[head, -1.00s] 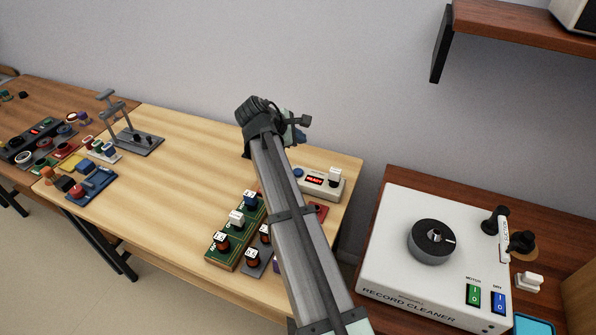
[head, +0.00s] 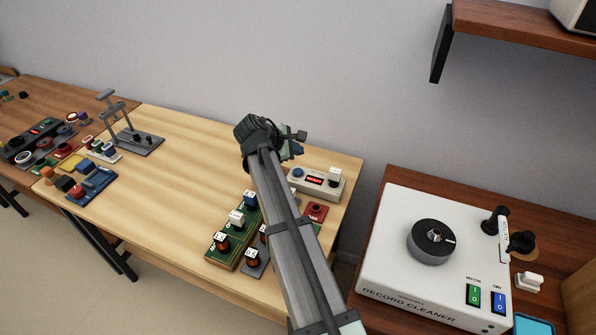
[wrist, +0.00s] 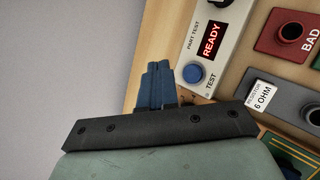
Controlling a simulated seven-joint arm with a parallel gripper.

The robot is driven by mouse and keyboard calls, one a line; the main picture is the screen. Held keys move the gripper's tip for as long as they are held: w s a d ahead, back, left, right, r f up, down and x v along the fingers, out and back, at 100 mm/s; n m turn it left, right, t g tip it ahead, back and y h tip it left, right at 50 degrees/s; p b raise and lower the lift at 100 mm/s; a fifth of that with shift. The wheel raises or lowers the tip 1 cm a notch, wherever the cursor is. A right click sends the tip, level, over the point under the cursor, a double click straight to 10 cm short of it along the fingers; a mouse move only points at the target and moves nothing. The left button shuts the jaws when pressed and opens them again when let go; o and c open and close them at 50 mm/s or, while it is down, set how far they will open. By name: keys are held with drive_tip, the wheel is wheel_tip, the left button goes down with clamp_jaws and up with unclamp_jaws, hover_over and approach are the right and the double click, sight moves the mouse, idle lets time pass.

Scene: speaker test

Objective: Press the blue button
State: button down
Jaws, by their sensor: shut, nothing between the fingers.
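The blue button (wrist: 192,73) is round and sits in the end of a white test box (wrist: 226,30) with a lit red READY display, beside the word TEST. In the head view the blue button (head: 298,172) shows at the left of the white box (head: 330,186). My gripper (wrist: 156,66) has its blue fingers closed together, with nothing between them. In the wrist view the fingers appear just left of the button, with a visible gap between them. In the head view my gripper is mostly hidden behind my wrist, above and left of the box.
A red BAD box (wrist: 285,32) and a grey resistor block (wrist: 268,98) lie right of the test box in the wrist view. A green board (head: 237,232) with component blocks stands near the table's front. The record cleaner (head: 400,270) is at the right. The table's middle is clear.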

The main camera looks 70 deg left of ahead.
sight(296, 173)
drive_tip(key=shift+f, duration=2.55)
drive_tip(key=shift+f, duration=0.95)
idle(1.0)
drive_tip(key=shift+r, duration=0.95)
drive_tip(key=shift+r, duration=2.5)
